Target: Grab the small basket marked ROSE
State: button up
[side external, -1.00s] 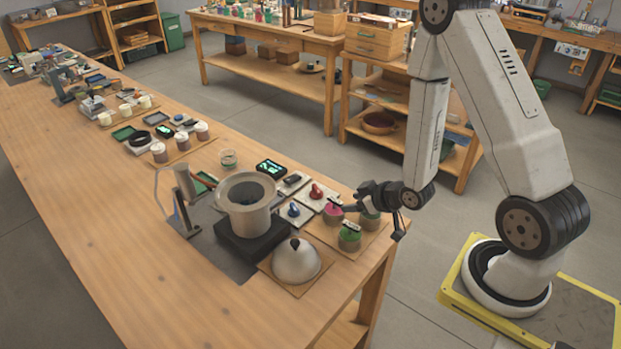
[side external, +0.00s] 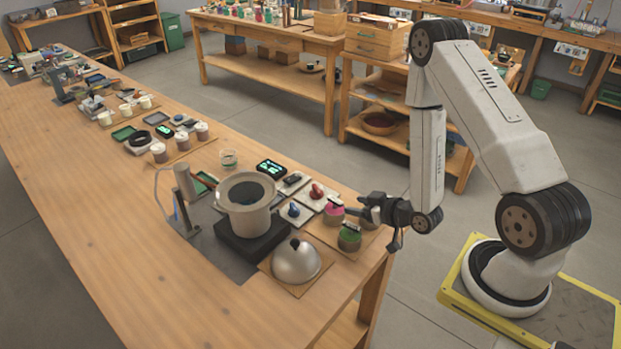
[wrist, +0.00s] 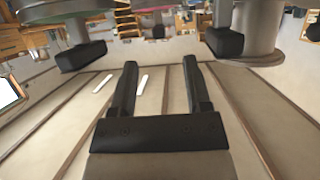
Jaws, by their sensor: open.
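A small basket with pink contents (side external: 334,213) stands on a wooden board near the table's right edge in the side view. I cannot read a ROSE label on it. A similar basket with green contents (side external: 349,240) stands just in front of it. A third small basket (side external: 368,213) is partly hidden behind my gripper. My gripper (side external: 354,210) is level with the baskets, just right of the pink one, with nothing visibly held. In the wrist view my gripper (wrist: 159,62) shows two spread fingers with an empty gap. Cropped round vessels with dark blocks show beyond them.
A large grey pot (side external: 246,200) on a black base and a silver dome lid (side external: 296,262) stand left of the baskets. The table's left front is clear.

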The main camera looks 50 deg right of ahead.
aim_at(338, 201)
jog(key=shift+w+f, duration=0.2)
jog(key=shift+w, duration=0.25)
jog(key=shift+x, duration=2.6)
jog(key=shift+d, duration=0.1)
grip_shut()
